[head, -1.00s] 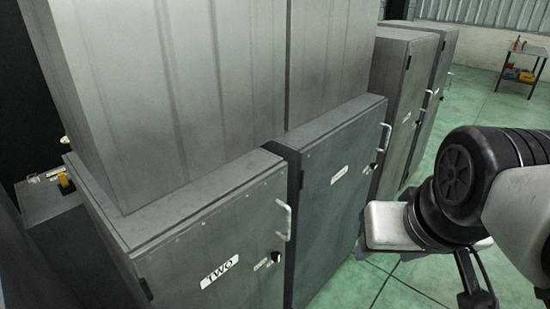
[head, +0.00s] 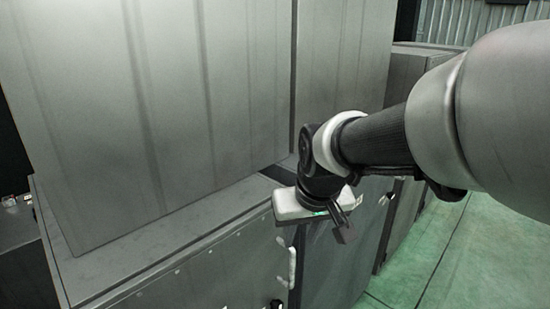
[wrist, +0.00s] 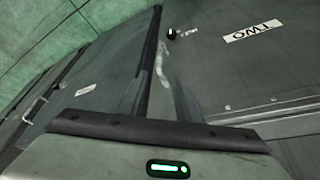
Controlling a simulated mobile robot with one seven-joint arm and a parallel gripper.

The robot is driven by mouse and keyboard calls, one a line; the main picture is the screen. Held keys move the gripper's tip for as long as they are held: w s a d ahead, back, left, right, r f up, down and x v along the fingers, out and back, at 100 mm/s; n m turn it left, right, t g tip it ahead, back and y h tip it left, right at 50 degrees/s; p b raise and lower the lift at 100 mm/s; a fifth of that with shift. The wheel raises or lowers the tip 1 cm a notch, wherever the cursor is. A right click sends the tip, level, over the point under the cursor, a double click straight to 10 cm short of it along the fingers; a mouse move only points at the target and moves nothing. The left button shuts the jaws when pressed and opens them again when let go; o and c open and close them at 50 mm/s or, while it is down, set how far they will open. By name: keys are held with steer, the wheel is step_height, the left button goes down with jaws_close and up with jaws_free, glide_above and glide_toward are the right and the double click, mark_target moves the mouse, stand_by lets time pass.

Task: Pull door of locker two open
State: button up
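Locker two (head: 205,270) is a grey metal cabinet at the lower left of the head view. Its door also fills the right of the wrist view (wrist: 225,70), with the white TWO label (wrist: 253,31) turned upside down. Its pale bar handle (head: 291,268) stands upright near the door's right edge, above a black knob (head: 276,304). My gripper (head: 343,228) is above and to the right of the handle. In the wrist view, my gripper (wrist: 158,95) looks open, with dark fingers either side of the handle (wrist: 161,62); it seems empty. Contact cannot be told.
A darker locker (head: 335,262) stands right beside locker two, partly behind my arm. Tall grey cabinets (head: 150,110) rest on top, close behind my gripper. More lockers (head: 405,195) stand farther right. Green floor (head: 450,260) is open at the lower right.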

mark_target(293, 260)
steer(key=b+x, duration=0.2)
steer(key=x, duration=1.3)
steer(key=shift+s+f, duration=0.1)
steer(key=shift+c, duration=0.4)
jaws_close()
